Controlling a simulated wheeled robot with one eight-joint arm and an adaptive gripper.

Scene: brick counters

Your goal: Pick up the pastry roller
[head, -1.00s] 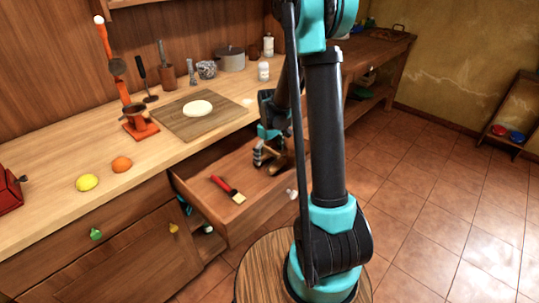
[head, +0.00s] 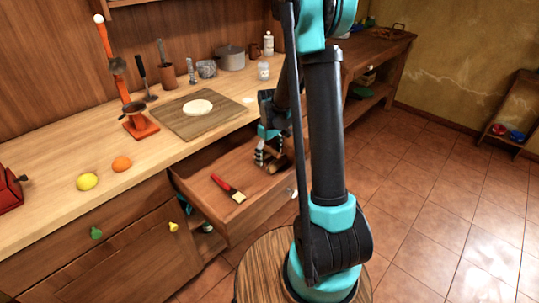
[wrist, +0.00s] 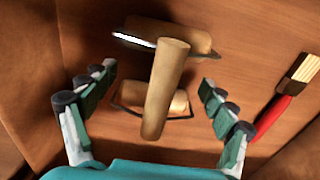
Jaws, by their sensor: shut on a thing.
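The pastry roller (wrist: 167,85) lies in the open drawer, with a pale wooden handle, a wide roller at its far end and a smaller one at its near end, joined by thin metal frames. In the head view it is a small brown shape (head: 277,163), partly hidden by my gripper (head: 265,157). In the wrist view my gripper (wrist: 157,78) has its green-padded fingers on either side of the roller. It is shut on the roller, though contact is hard to make out. The roller still appears down at the drawer floor.
A red-handled brush (head: 228,188) lies in the drawer (head: 205,190), left of my gripper; it also shows at the right of the wrist view (wrist: 285,95). A cutting board (head: 185,122) with dough is on the counter above. A lemon (head: 87,182) and orange (head: 122,163) sit there too.

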